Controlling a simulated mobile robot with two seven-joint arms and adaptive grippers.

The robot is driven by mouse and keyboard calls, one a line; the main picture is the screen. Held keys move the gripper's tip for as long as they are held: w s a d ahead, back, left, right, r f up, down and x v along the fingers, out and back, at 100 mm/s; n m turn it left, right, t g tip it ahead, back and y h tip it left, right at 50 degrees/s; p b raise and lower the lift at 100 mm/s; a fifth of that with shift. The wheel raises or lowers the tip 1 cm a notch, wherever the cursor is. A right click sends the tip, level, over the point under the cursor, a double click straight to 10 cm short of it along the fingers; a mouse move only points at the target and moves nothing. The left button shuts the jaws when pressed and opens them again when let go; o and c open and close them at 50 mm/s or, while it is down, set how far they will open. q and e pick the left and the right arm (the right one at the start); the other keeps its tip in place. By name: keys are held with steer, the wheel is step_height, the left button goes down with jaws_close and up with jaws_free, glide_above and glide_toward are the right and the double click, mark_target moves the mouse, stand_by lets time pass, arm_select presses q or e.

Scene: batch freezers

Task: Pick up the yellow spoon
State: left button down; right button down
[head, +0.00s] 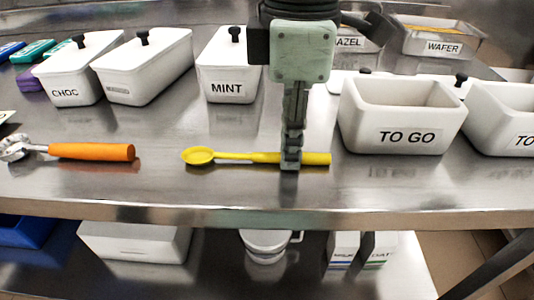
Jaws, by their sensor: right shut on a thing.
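The yellow spoon (235,156) lies along the steel table, its bowl to the left and its thicker handle to the right. My right gripper (290,160) points down over the handle and is shut on it. The gripper hides a short part of the handle, and the handle's end shows to its right. The spoon looks to be at or very near the table surface; I cannot tell whether it touches. My left gripper is not in view.
An orange-handled scoop (92,152) lies to the left. Behind stand lidded white tubs marked CHOC (75,75) and MINT (228,75). An open TO GO bin (405,130) stands close right of the gripper. The table's front edge (230,212) is near.

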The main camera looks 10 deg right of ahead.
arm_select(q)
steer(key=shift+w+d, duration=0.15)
arm_select(e)
steer(key=shift+r, duration=0.1)
